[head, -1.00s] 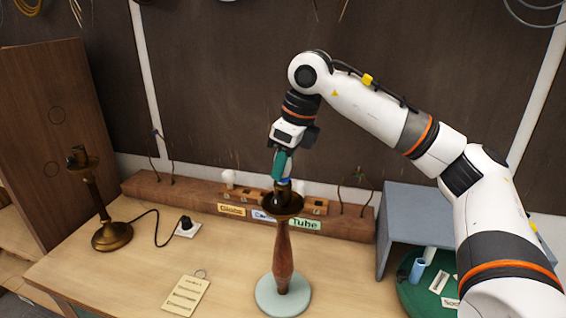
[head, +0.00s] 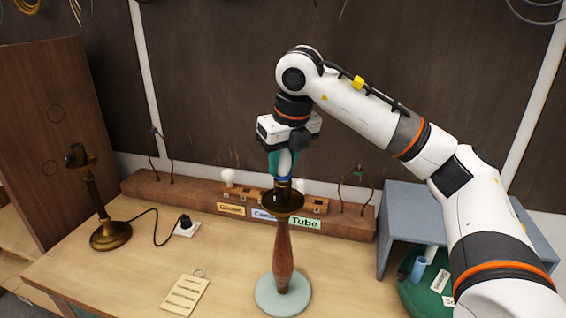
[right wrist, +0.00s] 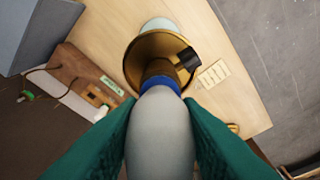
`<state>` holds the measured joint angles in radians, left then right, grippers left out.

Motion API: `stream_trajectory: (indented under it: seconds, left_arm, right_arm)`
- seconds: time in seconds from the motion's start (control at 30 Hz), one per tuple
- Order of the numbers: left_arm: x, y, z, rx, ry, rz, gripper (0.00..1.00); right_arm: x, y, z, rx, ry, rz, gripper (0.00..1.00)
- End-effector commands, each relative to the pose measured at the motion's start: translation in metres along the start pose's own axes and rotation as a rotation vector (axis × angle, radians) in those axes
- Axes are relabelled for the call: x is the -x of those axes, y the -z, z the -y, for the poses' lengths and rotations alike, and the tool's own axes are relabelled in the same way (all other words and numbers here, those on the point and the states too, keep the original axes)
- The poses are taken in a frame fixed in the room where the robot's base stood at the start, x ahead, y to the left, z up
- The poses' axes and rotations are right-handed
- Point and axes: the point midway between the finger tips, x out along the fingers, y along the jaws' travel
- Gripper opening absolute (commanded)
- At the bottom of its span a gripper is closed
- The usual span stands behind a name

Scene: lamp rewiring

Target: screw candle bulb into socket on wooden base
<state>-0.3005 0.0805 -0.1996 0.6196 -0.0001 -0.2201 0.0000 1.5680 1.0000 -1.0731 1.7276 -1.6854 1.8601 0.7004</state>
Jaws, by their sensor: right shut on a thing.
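The turned wooden lamp base (head: 283,245) stands upright on a pale round foot, with a brass dish and a dark socket (head: 283,195) on top. My right gripper (head: 282,168), with green finger pads, is above the socket, shut on the candle bulb (right wrist: 160,130). The bulb is pale and smooth, with a blue collar (right wrist: 158,87) at its lower end. In the right wrist view the bulb lines up with the socket (right wrist: 159,68), and its collar meets the socket's top. The collar hides the thread, so I cannot tell how deep it sits. My left gripper is not in view.
A brass lamp (head: 109,232) with a cord stands at the left. A wooden rack (head: 150,190) with labels and bulbs runs along the back. A paper tag (head: 186,294) lies in front. A grey open box (head: 400,200) and green tray (head: 412,300) are at the right.

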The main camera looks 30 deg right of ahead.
Motion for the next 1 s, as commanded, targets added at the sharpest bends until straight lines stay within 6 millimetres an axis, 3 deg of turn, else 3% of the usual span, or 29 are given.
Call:
stream_trajectory:
  seconds: [0.13, 0.47, 0.77, 0.87, 1.0]
  left_arm:
    - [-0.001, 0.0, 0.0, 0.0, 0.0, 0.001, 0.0]
    - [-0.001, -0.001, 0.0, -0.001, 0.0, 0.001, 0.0]
    - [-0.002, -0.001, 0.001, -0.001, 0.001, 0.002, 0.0]
    - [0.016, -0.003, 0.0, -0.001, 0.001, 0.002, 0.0]
    - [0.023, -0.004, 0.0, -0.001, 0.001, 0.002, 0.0]
  right_arm:
    - [0.001, 0.001, 0.001, -0.097, -0.026, -0.002, 0.11]
    - [0.001, 0.001, 0.001, -0.125, -0.033, -0.002, 0.11]
    - [0.0, 0.001, 0.002, -0.529, -0.147, -0.001, 0.11]
    - [0.007, 0.002, 0.001, -0.661, -0.185, 0.001, 0.11]
    - [0.003, 0.001, 0.0, -0.766, -0.212, -0.001, 0.11]
